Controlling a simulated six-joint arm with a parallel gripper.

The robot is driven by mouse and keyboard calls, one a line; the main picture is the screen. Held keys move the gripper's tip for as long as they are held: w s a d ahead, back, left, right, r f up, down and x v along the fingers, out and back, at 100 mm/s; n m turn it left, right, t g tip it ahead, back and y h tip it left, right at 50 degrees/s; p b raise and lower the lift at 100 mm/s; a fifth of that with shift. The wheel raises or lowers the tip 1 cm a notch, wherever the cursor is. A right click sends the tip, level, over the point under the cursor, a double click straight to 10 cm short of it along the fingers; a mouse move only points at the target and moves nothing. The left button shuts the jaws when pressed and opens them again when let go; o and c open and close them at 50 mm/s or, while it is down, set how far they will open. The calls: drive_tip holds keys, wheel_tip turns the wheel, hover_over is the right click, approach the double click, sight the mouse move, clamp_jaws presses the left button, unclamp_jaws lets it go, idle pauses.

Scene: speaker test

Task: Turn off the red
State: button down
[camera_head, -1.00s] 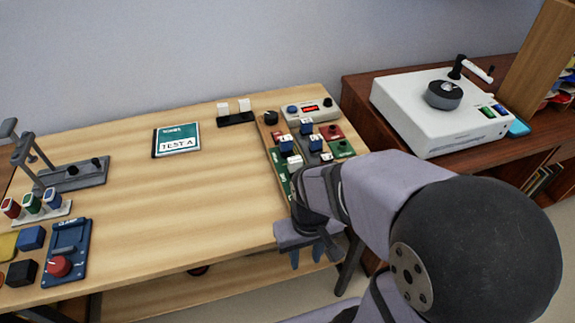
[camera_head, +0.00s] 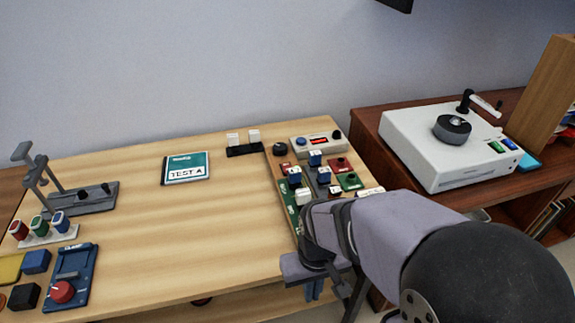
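Several red things show in the head view. A red knob (camera_head: 62,291) sits on a blue slider box (camera_head: 75,262) at the front left of the table. A red-topped piece (camera_head: 19,229) stands in a white rack (camera_head: 52,238) beside green and blue ones. A red board (camera_head: 340,164) with a dark knob lies on the component panel (camera_head: 291,209) at the right. A grey box with a lit red display (camera_head: 319,140) stands behind it. My gripper (camera_head: 312,291) points down by the table's front edge, near the panel, apart from these red things. Its finger gap is unclear.
A wooden table (camera_head: 185,235) has a clear middle. A teal "TEST A" booklet (camera_head: 186,168), a black base with two white switches (camera_head: 245,149) and a grey stand (camera_head: 90,197) are on it. A white turntable (camera_head: 440,150) stands on the right cabinet. My arm hides the panel's front.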

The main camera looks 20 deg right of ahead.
drive_tip(key=w+a+r+m+g+p, duration=0.25)
drive_tip(key=r+m+p, duration=0.95)
drive_tip(key=r, duration=0.8)
drive_tip(key=w+d+r+n+t+p, duration=0.1)
drive_tip(key=w+n, duration=0.5)
drive_tip(key=w, duration=0.8)
drive_tip(key=w+d+r+n+t+p, duration=0.1)
drive_tip(key=w+d+n+t+p, duration=0.3)
drive_tip(key=w, duration=1.1)
drive_tip(key=shift+d+r+n, duration=0.4)
drive_tip(key=shift+d+n, duration=0.5)
drive_tip(key=shift+n, duration=0.1)
drive_tip(key=p+x, duration=0.1)
drive_tip(key=x, duration=0.3)
drive_tip(key=p+x, duration=0.2)
drive_tip(key=x, duration=0.2)
drive_tip(key=p+x, duration=0.1)
drive_tip(key=x, duration=0.3)
drive_tip(key=shift+s+f, duration=0.1)
drive_tip(key=shift+s, duration=0.3)
drive_tip(key=shift+p+x, duration=0.45)
drive_tip(key=shift+x, duration=0.4)
drive_tip(key=shift+s, duration=0.25)
